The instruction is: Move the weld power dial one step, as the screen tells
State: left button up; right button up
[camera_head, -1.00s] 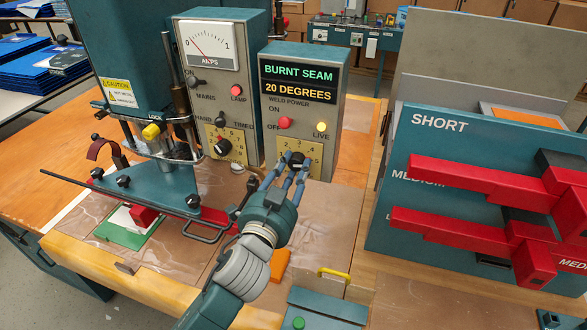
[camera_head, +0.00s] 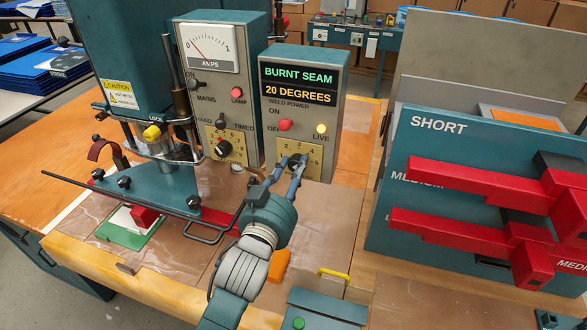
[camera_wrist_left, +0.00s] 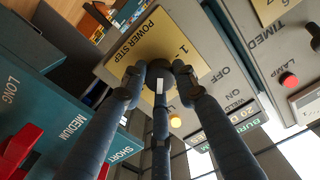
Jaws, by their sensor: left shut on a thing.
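The weld power dial (camera_head: 296,161) is a black knob on a yellow numbered plate (camera_head: 314,150), low on the front of the grey weld power box (camera_head: 338,110). My left gripper (camera_head: 292,166) is shut on the dial, its blue-grey fingers around the knob. The screen (camera_head: 298,83) reads BURNT SEAM and 20 DEGREES. My right gripper is not in view.
The amps meter box (camera_head: 238,60) with its timer dial (camera_head: 223,148) stands left of the weld power box. A teal rack (camera_head: 400,215) with red bars stands at the right. A yellow handle (camera_head: 333,272) and an orange block (camera_head: 279,264) lie near my left arm.

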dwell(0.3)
pick_arm(q)
jog(key=o, duration=1.1)
jog(key=shift+o, duration=0.2)
jog(key=v, duration=1.2)
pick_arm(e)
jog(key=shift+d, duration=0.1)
